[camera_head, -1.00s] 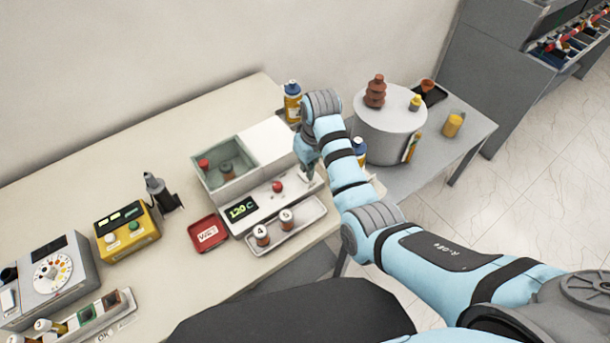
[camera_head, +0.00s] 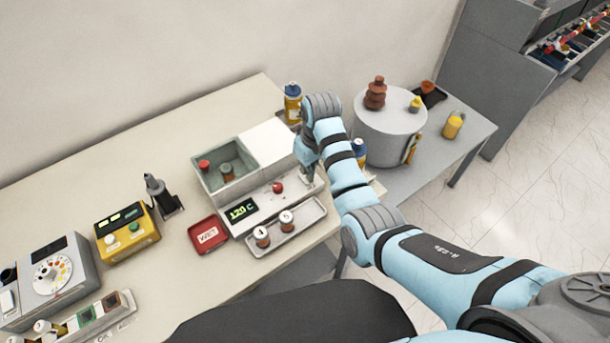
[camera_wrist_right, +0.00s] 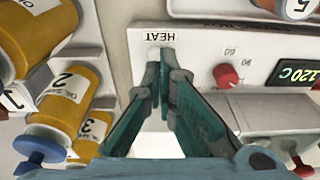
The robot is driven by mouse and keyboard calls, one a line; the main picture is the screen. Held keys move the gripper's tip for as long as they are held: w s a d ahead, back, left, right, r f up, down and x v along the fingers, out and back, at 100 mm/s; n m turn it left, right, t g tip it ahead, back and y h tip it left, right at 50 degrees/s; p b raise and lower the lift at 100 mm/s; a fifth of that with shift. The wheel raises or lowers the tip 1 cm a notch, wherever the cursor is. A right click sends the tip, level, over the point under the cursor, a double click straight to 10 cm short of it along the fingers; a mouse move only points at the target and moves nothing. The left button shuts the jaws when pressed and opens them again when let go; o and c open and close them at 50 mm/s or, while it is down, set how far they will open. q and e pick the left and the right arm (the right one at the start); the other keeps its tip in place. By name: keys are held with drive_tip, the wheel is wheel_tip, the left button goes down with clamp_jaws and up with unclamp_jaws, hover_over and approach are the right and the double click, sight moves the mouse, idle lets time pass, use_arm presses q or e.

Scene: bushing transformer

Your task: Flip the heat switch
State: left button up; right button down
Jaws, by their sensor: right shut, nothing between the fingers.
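The heating unit (camera_head: 261,205) is a pale box with a green "120 C" display (camera_head: 242,210) and a red knob (camera_head: 277,187). Its "HEAT" label (camera_wrist_right: 160,37) shows upside down in the right wrist view. My right gripper (camera_wrist_right: 162,68) is shut and empty, with its fingertips just beside that label at the panel. The heat switch itself is hidden or cannot be made out behind the fingers. In the head view my right gripper is at the right end of the unit's front panel, mostly covered by my arm. My left gripper is not in view.
A tray (camera_head: 318,206) with numbered jars lies before the unit, and a red tray (camera_head: 197,239) lies to its left. Numbered yellow bottles (camera_wrist_right: 66,98) stand close beside my gripper. A grey cylinder (camera_head: 389,138) stands on the side table to the right.

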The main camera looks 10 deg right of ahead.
drive_tip(key=shift+f+b, duration=0.45)
drive_tip(key=shift+f, duration=0.65)
idle(0.7)
drive_tip(key=shift+r, duration=0.1)
wheel_tip(320, 180, up, 3)
drive_tip(key=shift+f+p, duration=0.1)
drive_tip(key=shift+p, duration=1.1)
drive_tip(key=shift+r+b, duration=0.3)
drive_tip(key=shift+r, duration=1.75)
